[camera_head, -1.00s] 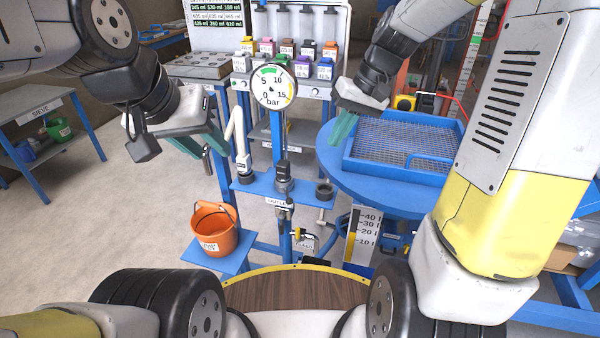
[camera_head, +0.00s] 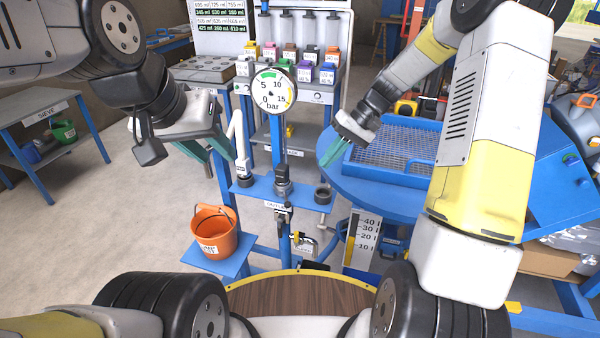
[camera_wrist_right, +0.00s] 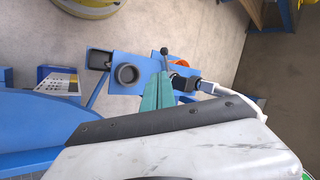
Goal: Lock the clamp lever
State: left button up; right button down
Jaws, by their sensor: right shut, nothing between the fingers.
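The clamp lever appears to be the short dark lever (camera_head: 284,214) at the front of the dark coupling (camera_head: 283,186) under the pressure gauge (camera_head: 274,90). In the right wrist view the lever (camera_wrist_right: 164,60) ends in a black ball and stands out from the blue shelf (camera_wrist_right: 143,65). My right gripper (camera_head: 325,163) is shut and empty, to the right of the gauge and above the shelf. In the right wrist view its teal fingertips (camera_wrist_right: 158,78) overlap the lever's base; contact cannot be told. My left gripper (camera_head: 222,158) is open and empty, left of the white hose nozzle (camera_head: 240,150).
An orange bucket (camera_head: 213,232) stands on a low blue shelf at the front left. A black ring (camera_head: 323,193) sits at the shelf's right end. A round blue table (camera_head: 372,190) with a sieve tray (camera_head: 395,150) is close on the right.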

send_near(287, 201)
jog(key=x, duration=0.5)
jog(key=shift+w+d+f, duration=0.2)
jog(key=shift+w+f, duration=0.1)
jog(key=shift+f, duration=0.2)
jog(key=shift+a+f, duration=0.3)
jog(key=shift+a, duration=0.1)
jog(key=shift+a, duration=0.1)
